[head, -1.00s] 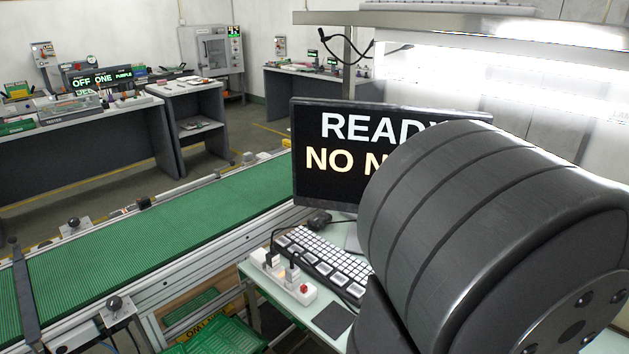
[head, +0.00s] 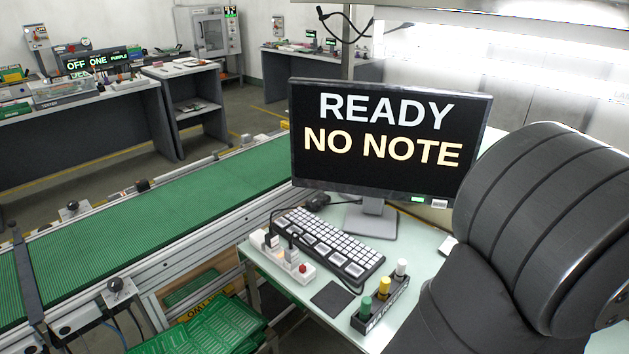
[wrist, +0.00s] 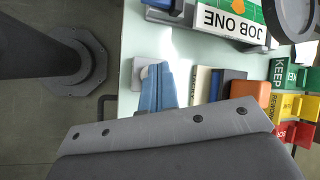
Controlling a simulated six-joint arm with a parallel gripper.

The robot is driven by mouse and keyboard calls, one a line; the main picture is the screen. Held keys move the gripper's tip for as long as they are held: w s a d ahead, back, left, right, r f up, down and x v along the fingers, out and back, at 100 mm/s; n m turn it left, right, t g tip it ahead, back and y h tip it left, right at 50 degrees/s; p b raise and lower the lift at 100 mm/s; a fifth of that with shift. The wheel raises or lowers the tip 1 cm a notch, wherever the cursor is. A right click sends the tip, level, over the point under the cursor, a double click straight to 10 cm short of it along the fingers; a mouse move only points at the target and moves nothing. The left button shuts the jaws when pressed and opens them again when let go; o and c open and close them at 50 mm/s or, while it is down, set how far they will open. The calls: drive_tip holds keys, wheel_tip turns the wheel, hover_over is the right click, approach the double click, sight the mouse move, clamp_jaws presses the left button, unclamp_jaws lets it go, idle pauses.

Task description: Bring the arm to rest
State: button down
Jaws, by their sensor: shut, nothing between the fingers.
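My gripper (wrist: 157,68) shows in the wrist view as two blue fingers pressed together, with nothing between them. It is over a pale bench top (wrist: 135,45), close to a small grey square piece (wrist: 140,85) behind the fingertips. I cannot tell whether it touches that piece. In the head view my dark arm fills the right side, and the gripper is out of sight. The monitor (head: 385,140) there reads "READY" and "NO NOTE".
A keyboard (head: 328,243), a white switch box (head: 283,258) and a block with coloured knobs (head: 380,305) stand on the desk. A green conveyor (head: 150,225) runs behind. The wrist view shows a "JOB ONE" card (wrist: 233,22), an orange block (wrist: 247,95) and coloured bins (wrist: 283,105).

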idle(0.4)
wheel_tip(320, 180, up, 6)
drive_tip(key=shift+r, duration=0.1)
wheel_tip(320, 180, down, 6)
drive_tip(key=shift+f, duration=0.1)
drive_tip(key=shift+d, duration=0.1)
wheel_tip(320, 180, up, 30)
drive_tip(key=w+n+g+h, duration=0.25)
drive_tip(key=n+g, duration=0.45)
drive_tip(key=n, duration=0.6)
drive_tip(key=shift+h, duration=0.35)
drive_tip(key=f, duration=0.5)
drive_tip(key=shift+s+a+f, duration=0.15)
drive_tip(key=shift+s+a, duration=0.25)
idle(0.9)
